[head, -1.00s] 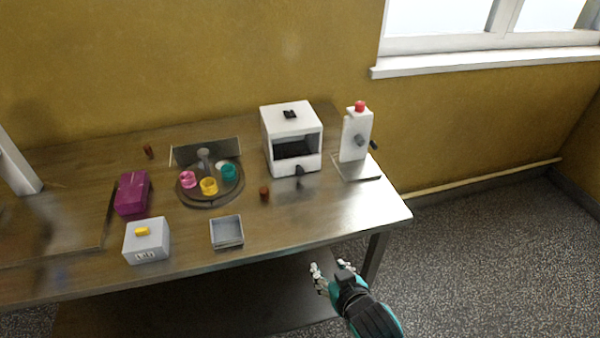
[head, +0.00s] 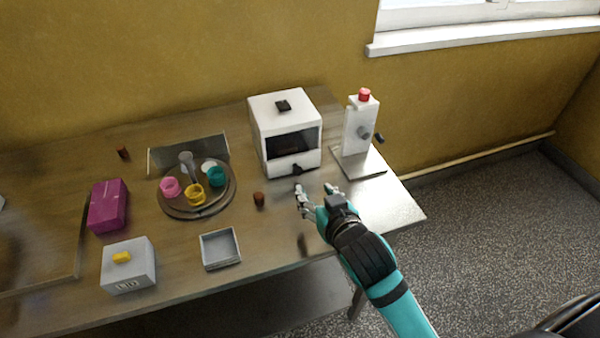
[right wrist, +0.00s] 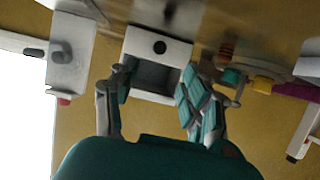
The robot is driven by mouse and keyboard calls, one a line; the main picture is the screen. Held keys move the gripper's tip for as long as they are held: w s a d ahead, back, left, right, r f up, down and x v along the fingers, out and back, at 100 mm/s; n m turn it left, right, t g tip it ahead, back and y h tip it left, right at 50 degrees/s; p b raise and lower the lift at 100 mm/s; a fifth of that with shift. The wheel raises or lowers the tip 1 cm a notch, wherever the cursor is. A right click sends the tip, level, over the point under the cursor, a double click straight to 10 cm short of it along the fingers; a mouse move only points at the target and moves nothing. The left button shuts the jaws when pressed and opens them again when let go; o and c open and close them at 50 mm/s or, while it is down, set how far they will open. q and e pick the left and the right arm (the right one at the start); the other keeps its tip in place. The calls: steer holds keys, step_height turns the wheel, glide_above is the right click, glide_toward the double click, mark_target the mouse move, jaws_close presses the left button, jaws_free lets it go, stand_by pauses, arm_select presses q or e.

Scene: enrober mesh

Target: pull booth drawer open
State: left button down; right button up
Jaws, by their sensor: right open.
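The white booth (head: 262,140) stands at the back of the table, with a dark opening in its front. Its drawer front (head: 284,169) is the white strip below that opening, with a black knob (head: 297,169). The drawer looks shut. My right gripper (head: 315,192) is open and empty, in front of the booth and slightly right of the knob, apart from it. In the right wrist view the booth appears inverted, and the knob (right wrist: 160,47) lies between and beyond the spread fingers (right wrist: 153,92). My left gripper is not in view.
A white crank device (head: 359,130) with a red top stands right of the booth. A small brown cylinder (head: 259,199) and a turntable (head: 176,207) with coloured cups lie left. A grey tray (head: 221,262) is nearer the front edge. The front right tabletop is clear.

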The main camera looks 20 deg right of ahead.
mark_target(299, 173)
steer(key=x, duration=1)
steer(key=shift+w+f, duration=0.3)
steer(key=shift+w, duration=0.25)
jaws_close()
arm_select(q)
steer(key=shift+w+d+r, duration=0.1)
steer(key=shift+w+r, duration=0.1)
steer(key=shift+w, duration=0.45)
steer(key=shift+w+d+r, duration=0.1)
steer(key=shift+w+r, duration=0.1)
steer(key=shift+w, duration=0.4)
steer(key=shift+p, duration=0.3)
